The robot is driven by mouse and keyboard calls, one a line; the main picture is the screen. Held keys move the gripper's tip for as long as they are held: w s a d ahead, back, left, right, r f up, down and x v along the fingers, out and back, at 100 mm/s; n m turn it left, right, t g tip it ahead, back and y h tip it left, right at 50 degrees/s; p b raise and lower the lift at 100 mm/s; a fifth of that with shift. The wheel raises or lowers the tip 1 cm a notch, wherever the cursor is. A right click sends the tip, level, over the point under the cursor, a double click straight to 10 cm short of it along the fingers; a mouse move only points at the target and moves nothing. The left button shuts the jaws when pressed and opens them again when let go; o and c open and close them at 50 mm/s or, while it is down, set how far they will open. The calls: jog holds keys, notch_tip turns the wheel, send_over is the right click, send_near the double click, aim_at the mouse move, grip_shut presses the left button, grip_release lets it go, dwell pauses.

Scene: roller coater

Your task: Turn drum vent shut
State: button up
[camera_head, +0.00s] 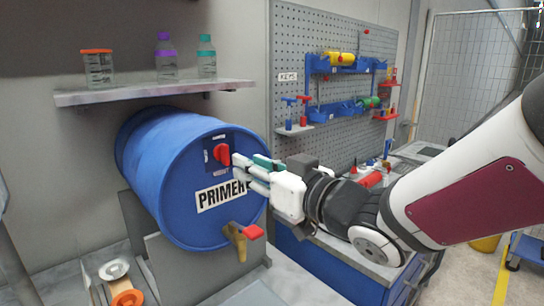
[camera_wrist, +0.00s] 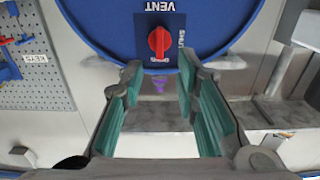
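The blue drum (camera_head: 160,150) lies on its side on a stand, its round end facing front with a PRIMER label. The red vent knob (camera_head: 221,153) sits on a dark blue plate high on that end. In the wrist view, which is upside down, the red knob (camera_wrist: 159,42) stands lengthwise up and down the picture. The plate (camera_wrist: 178,22) reads VENT, with SHUT at the side and a partly covered word at the knob's lower end. My gripper (camera_head: 240,166) is open in front of the plate; its fingertips (camera_wrist: 160,72) are apart, with the knob beyond them, not between the pads.
A brass tap with a red handle (camera_head: 254,232) sticks out low on the drum end. A shelf (camera_head: 150,92) with several containers hangs above. A pegboard (camera_head: 310,50) with tools and a cluttered bench lie to the right.

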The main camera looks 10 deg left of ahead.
aim_at(228, 154)
jog(key=x, duration=0.7)
jog(key=shift+w+a+p, duration=0.15)
jog(key=shift+a+p, duration=0.05)
jog(key=shift+p, duration=0.15)
grip_shut()
